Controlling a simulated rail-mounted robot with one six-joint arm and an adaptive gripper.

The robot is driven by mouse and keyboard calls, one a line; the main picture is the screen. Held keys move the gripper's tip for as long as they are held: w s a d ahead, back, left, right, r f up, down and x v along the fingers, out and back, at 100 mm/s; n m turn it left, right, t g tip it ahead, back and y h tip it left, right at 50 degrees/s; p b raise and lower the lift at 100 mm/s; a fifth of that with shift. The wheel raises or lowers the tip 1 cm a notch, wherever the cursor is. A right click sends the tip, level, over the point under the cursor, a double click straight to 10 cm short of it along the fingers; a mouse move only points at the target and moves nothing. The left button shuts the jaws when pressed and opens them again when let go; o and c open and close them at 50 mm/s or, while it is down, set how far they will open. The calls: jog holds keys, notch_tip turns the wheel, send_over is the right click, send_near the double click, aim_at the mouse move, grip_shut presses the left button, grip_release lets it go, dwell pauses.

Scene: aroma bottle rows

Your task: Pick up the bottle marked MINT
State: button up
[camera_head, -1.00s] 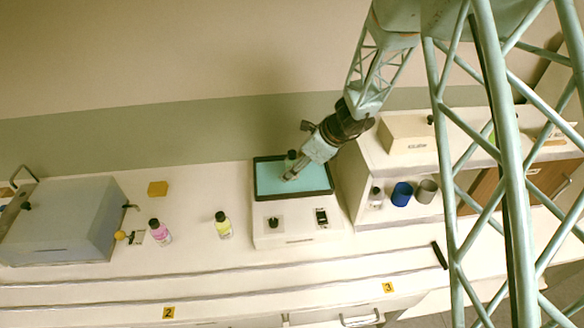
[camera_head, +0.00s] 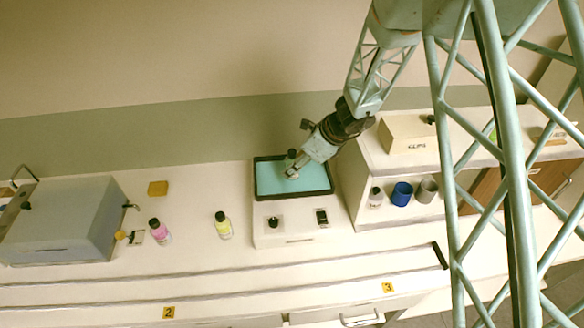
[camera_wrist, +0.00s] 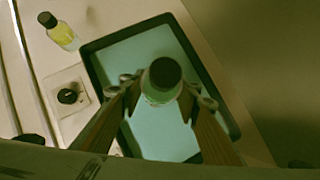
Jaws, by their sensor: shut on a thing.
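My gripper (camera_head: 291,173) is over the teal top of a device with a black frame (camera_head: 325,193). In the wrist view my gripper (camera_wrist: 160,98) is shut on a dark-capped bottle (camera_wrist: 160,88), one finger on each side. That bottle's dark cap also shows in the head view (camera_head: 291,154). Its label is hidden, so I cannot read whether it says MINT. I cannot tell whether its base touches the teal surface. A pink bottle (camera_head: 160,233) and a yellow bottle (camera_head: 223,226) stand on the counter to the left.
A shelf at the right holds a small dark-capped bottle (camera_head: 376,197), a blue cup (camera_head: 402,194) and a grey cup (camera_head: 427,190). A box (camera_head: 407,135) sits on top of that shelf.

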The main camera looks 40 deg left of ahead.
aim_at(296, 158)
jog(key=shift+r, duration=1.45)
jog(key=shift+d+r, duration=0.15)
jog(key=s+d+r+b, duration=0.1)
jog(key=s+d+b, duration=0.2)
jog(key=s+d, duration=0.5)
jog(key=d, duration=0.5)
jog(key=shift+s+r, duration=0.2)
jog(key=shift+s, duration=0.2)
